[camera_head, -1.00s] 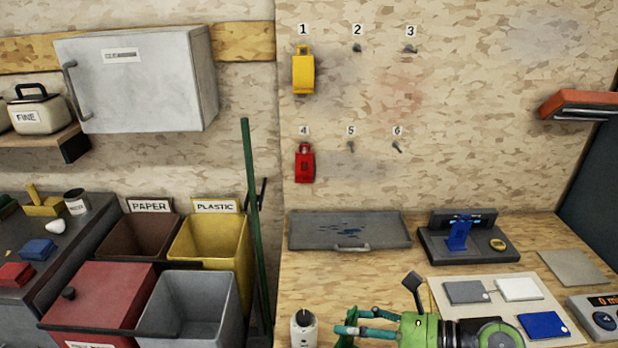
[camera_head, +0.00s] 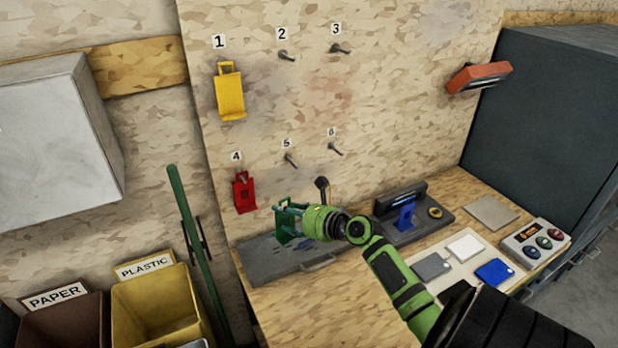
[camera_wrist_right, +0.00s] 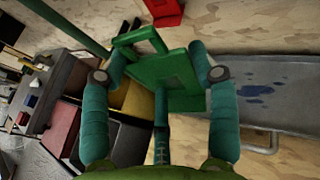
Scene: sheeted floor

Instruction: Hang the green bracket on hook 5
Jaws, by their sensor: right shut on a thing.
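The green bracket (camera_wrist_right: 175,75) is between the teal fingers of my right gripper (camera_wrist_right: 160,75), which is shut on it. In the head view the bracket (camera_head: 284,225) and right gripper (camera_head: 290,214) are in front of the board, over the grey tray and below hook 5. Hook 5 (camera_head: 291,160) is a small bare metal peg under its number label. The bracket is below the hook and apart from it. My left gripper is not in view.
A yellow bracket (camera_head: 230,95) hangs on hook 1 and a red bracket (camera_head: 244,192) on hook 4, left of hook 5. Hooks 2 (camera_head: 286,56), 3 (camera_head: 340,49) and 6 (camera_head: 335,149) are bare. The grey tray (camera_head: 265,262) lies on the bench below.

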